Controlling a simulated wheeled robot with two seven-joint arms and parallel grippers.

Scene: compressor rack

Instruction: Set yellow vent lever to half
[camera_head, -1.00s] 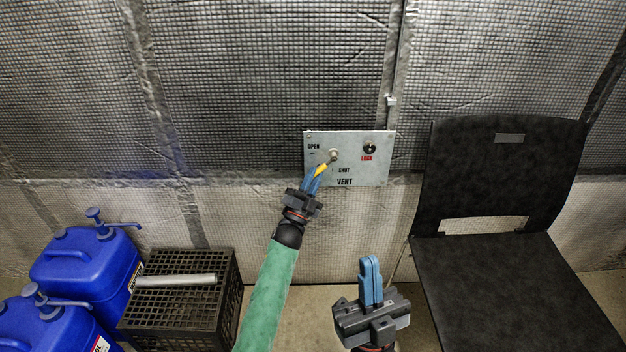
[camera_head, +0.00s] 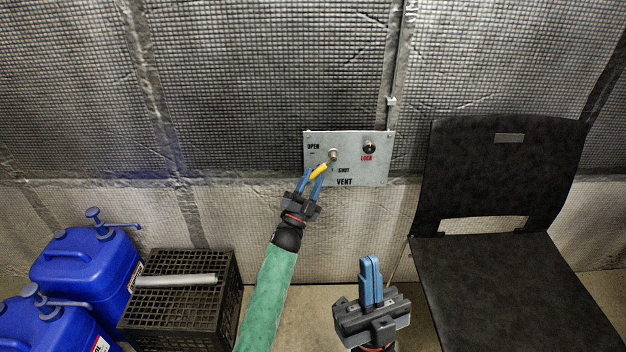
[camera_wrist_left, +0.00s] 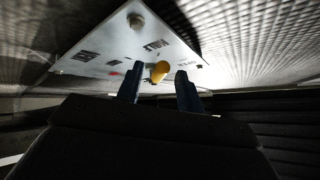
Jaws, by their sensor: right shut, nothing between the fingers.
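The yellow vent lever (camera_head: 319,171) is on the grey vent panel (camera_head: 375,174) on the wall. It points down and left from its pivot, between the OPEN mark at the left and the SHUT mark below. My left gripper (camera_head: 314,174) is open with its blue fingers on either side of the lever. In the left wrist view the lever's yellow end (camera_wrist_left: 159,71) lies between the spread fingers (camera_wrist_left: 158,82), with a clear gap to the right finger. My right gripper (camera_head: 370,262) is shut and empty, low in front of the wall.
A key switch (camera_head: 369,147) marked LOCK is at the panel's upper right. A black chair (camera_head: 505,180) stands at the right.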

